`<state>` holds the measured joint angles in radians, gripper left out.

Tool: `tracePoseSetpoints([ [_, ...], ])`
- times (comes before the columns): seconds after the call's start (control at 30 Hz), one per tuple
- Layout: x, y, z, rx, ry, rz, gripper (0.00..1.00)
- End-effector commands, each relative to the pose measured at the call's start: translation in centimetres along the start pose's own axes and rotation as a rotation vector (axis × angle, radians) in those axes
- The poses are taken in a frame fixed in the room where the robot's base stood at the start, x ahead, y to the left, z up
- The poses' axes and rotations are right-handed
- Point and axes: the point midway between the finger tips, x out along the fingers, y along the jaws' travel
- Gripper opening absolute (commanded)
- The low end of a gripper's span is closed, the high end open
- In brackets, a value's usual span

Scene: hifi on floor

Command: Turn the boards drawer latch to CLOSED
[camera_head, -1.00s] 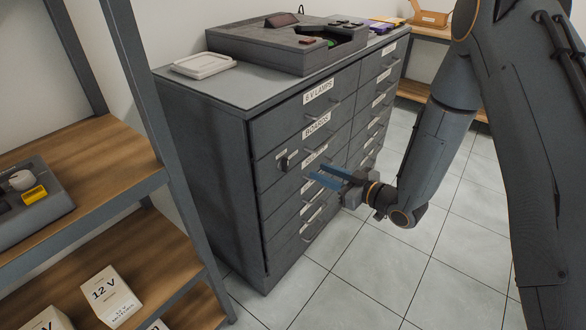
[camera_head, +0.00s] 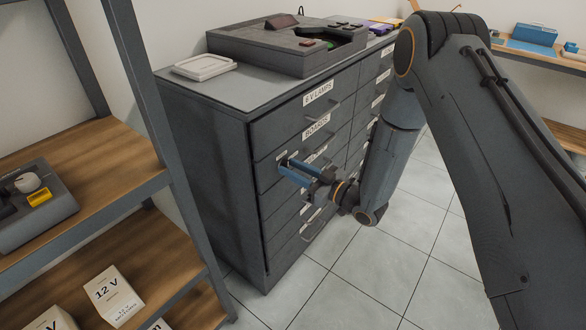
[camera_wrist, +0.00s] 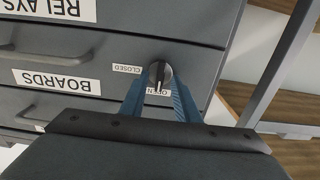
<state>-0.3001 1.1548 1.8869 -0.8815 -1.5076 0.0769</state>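The boards drawer latch is a small dark round knob (camera_wrist: 159,73) on the drawer front. In the wrist view its pale pointer line points down toward the OPEN label, which is partly hidden by my fingers. The CLOSED label (camera_wrist: 127,69) is to the knob's left. The BOARDS label (camera_wrist: 57,82) is farther left, and also shows in the head view (camera_head: 317,126). My gripper (camera_wrist: 159,80) has its two blue fingers apart, one on each side of the knob. I cannot tell whether they touch it. In the head view my gripper (camera_head: 284,168) covers the knob.
The grey drawer cabinet (camera_head: 205,165) carries a pale tray (camera_head: 204,67) and a dark console (camera_head: 285,45) on top. Drawer handles stick out nearby. A shelf unit (camera_head: 90,160) stands at the left. The tiled floor (camera_head: 350,275) in front is clear.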

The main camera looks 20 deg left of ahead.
Motion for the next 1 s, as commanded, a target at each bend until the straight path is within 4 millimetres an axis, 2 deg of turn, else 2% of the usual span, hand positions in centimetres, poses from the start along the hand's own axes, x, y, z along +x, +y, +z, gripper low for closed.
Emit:
tracePoseSetpoints([
  [0.2, 0.01, 0.02, 0.02, 0.0, 0.0, 0.001, 0.27],
  [0.37, 0.0, 0.02, 0.01, 0.0, 0.0, 0.001, 0.0],
  [0.73, -0.01, 0.04, 0.01, 0.032, 0.0, 0.001, 0.0],
  [1.0, 0.0, 0.13, 0.02, 0.184, 0.0, 0.001, 0.0],
])
